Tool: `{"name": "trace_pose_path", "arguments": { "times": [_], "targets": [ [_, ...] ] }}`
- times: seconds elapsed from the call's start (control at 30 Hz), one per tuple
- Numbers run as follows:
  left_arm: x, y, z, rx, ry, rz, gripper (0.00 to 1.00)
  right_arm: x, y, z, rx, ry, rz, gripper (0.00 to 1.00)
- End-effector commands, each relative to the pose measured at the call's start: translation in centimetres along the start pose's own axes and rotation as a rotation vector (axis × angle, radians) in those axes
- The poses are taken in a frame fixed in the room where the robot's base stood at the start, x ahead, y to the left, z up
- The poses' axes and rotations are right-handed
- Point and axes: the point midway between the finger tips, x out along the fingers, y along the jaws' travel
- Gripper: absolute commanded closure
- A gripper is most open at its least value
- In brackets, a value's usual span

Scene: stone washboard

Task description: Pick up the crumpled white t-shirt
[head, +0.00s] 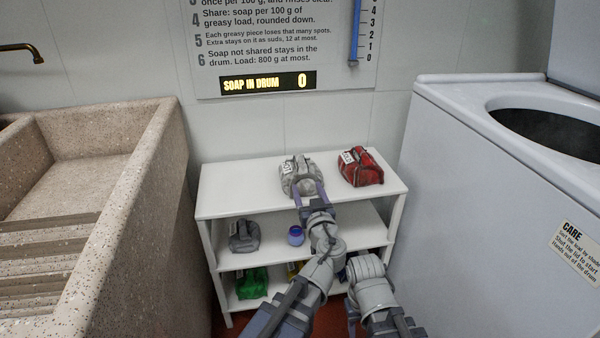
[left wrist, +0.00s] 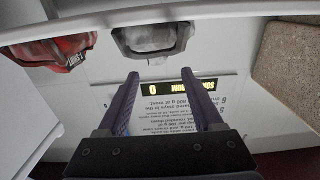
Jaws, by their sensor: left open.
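The crumpled white t-shirt (head: 299,170), a greyish-white bundle with a tag, lies on the top board of the white shelf (head: 235,190). It also shows in the left wrist view (left wrist: 150,38), which is upside down. My left gripper (head: 308,187) is open and empty at the near side of the bundle. In the left wrist view its two fingers (left wrist: 160,76) point at the bundle, one towards each side, with their tips seemingly just short of it. In the head view the fingers overlap its lower front. My right gripper does not show.
A red bundle (head: 361,167) lies right of the t-shirt on the same board. Below are a grey bundle (head: 245,237), a blue jar (head: 295,236) and a green bundle (head: 251,284). A stone sink (head: 160,200) stands left, a white washer (head: 470,190) right. The top board's left part is clear.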

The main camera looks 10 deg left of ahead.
Motion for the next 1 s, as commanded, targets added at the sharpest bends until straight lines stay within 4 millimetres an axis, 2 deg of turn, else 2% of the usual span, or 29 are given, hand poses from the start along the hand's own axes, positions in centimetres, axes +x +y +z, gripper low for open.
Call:
{"name": "trace_pose_path", "arguments": {
  "times": [0.17,0.4,0.73,1.0],
  "targets": [
    [2.1,0.1,0.0,0.0,-0.001,-0.003,0.32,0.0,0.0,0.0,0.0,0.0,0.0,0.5],
    [6.1,0.1,0.0,0.001,-0.001,-0.004,0.32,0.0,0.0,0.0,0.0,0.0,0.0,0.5],
    [7.3,0.2,0.0,0.001,-0.001,-0.002,0.32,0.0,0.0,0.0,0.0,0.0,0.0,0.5],
    [11.0,0.9,0.0,0.001,-0.001,-0.003,0.32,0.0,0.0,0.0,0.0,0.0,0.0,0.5]
  ]
}}
